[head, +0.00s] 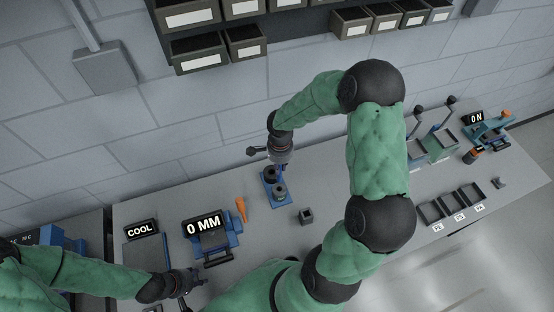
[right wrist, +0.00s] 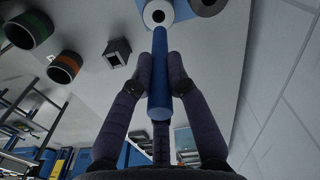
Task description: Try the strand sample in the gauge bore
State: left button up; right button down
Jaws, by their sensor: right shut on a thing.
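The strand sample (right wrist: 158,85) is a blue rod. My right gripper (right wrist: 160,68) is shut on it, one finger on each side. In the right wrist view the rod's far end lies at the lower edge of the pale ring of the gauge bore (right wrist: 158,14); I cannot tell whether it touches. A second ringed cylinder (right wrist: 208,4) is beside it on the blue gauge block. In the head view my right gripper (head: 279,160) is right above the blue gauge block (head: 268,196), hiding the rod. My left gripper (head: 194,284) is low at the left, apparently open and empty.
A small dark square holder (head: 306,216) stands right of the block. Bins (head: 197,52) hang on the wall.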

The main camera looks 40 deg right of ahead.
pick_arm(q)
jog(key=shift+s, duration=0.2)
jog(key=shift+w+f, duration=0.1)
jog(key=shift+w, duration=0.05)
pick_arm(e)
jog(key=shift+s+f, duration=0.1)
jog(key=shift+f, duration=0.15)
pick_arm(q)
jog(key=shift+f+b, duration=1.2)
jog(key=shift+b, duration=0.15)
pick_arm(e)
jog(key=shift+f, duration=2.45)
pick_arm(q)
jog(key=shift+f, duration=0.15)
jog(key=shift+f+b, duration=0.3)
jog(key=shift+b, duration=0.15)
jog(key=shift+f, duration=0.2)
jog(key=shift+f+b, duration=0.25)
jog(key=shift+b, duration=0.2)
jog(key=shift+f+b, duration=0.4)
